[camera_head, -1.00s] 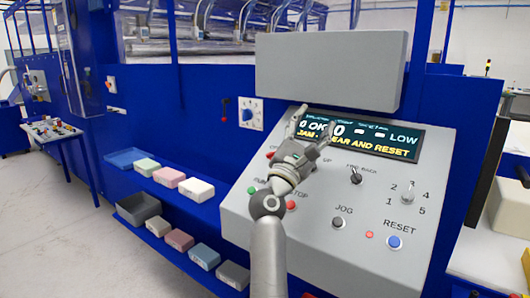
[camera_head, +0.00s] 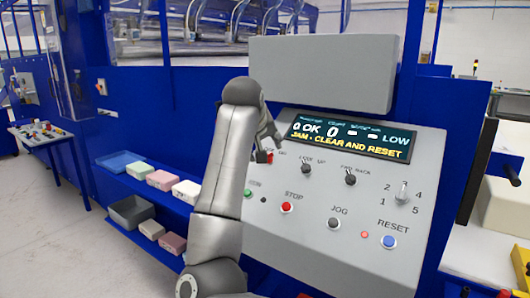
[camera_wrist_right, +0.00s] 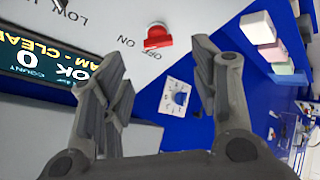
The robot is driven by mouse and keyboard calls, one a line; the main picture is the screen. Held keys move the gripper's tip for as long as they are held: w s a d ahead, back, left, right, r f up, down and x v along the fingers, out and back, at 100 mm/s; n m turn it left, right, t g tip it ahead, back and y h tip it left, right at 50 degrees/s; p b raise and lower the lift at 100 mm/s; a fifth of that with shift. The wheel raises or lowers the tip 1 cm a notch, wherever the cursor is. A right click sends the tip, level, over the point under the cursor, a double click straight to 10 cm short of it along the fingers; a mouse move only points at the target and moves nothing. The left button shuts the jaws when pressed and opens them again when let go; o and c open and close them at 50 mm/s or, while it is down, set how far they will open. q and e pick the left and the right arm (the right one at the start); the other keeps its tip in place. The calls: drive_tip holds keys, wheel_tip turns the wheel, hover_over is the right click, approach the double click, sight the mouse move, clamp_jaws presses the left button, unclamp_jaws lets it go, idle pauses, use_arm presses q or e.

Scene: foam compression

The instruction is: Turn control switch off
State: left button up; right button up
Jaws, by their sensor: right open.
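The red control switch (camera_head: 268,157) sits at the upper left of the sloped grey control panel (camera_head: 330,245). In the right wrist view the red switch (camera_wrist_right: 158,37) shows ON and OFF lettering beside it. My right gripper (camera_head: 267,130) is close to the switch in the head view, partly hidden behind my own arm. In the right wrist view my right gripper (camera_wrist_right: 161,58) is open and empty, its two fingers spread to either side below the switch. I see no contact with the switch. My left gripper is not in view.
The panel also carries a display (camera_head: 350,138) reading "JAM - CLEAR AND RESET", black knobs, a red STOP button (camera_head: 286,207) and a blue RESET button (camera_head: 389,242). A grey box (camera_head: 320,75) overhangs the panel. Blue shelves with coloured blocks (camera_head: 160,180) lie left.

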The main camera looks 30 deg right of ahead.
drive_tip(key=p+x, duration=0.1)
drive_tip(key=x, duration=0.6)
drive_tip(key=shift+d, duration=0.1)
drive_tip(key=c, duration=1)
drive_tip(key=shift+c, duration=0.2)
